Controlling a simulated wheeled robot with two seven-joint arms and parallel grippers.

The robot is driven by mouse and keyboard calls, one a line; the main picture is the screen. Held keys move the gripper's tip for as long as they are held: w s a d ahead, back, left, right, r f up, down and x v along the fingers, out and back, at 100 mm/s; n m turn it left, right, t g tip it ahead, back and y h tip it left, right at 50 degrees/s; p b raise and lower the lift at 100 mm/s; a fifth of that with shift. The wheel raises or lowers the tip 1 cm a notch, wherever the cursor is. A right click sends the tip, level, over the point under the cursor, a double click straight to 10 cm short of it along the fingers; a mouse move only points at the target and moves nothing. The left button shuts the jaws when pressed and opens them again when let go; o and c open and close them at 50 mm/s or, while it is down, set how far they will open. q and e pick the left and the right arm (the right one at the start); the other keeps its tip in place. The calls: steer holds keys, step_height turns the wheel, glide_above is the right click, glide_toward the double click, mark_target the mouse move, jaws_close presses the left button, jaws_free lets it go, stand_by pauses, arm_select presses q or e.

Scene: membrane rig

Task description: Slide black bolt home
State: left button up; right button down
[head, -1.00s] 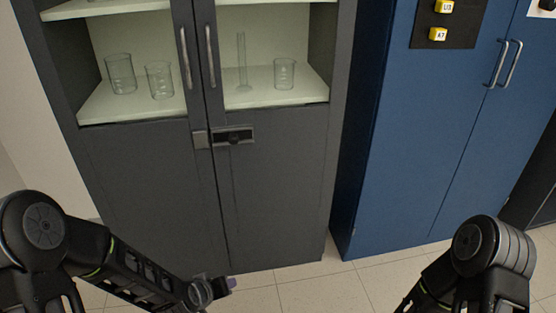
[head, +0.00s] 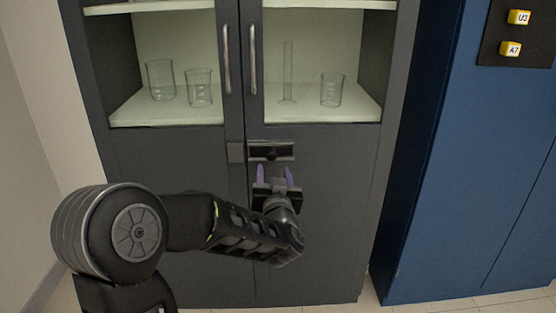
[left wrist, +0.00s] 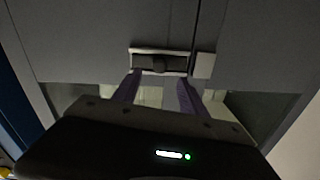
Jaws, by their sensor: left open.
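The black bolt (head: 271,154) sits in a light metal frame (head: 290,152) on the grey cabinet's right door. A grey keeper block (head: 236,152) is just left of the frame, on the left door. I see no black bar crossing the small gap between them. My left gripper (head: 275,174) is open, its two purple fingers pointing up just below the bolt, apart from each other and empty. In the left wrist view the bolt (left wrist: 157,64) lies ahead of the fingertips, with the keeper block (left wrist: 204,65) to its right. My right gripper is out of view.
The grey cabinet has two vertical door handles (head: 226,60) above the bolt. Glass beakers (head: 198,88) and a tall cylinder (head: 288,75) stand on the shelf behind. A blue cabinet (head: 460,170) stands to the right. The door below the bolt is clear.

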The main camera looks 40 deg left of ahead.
mark_target(272, 158)
arm_select(q)
steer(key=b+x, duration=0.1)
steer(key=x, duration=0.6)
steer(key=shift+w+a, duration=0.3)
jaws_close()
stand_by(0.5)
stand_by(0.9)
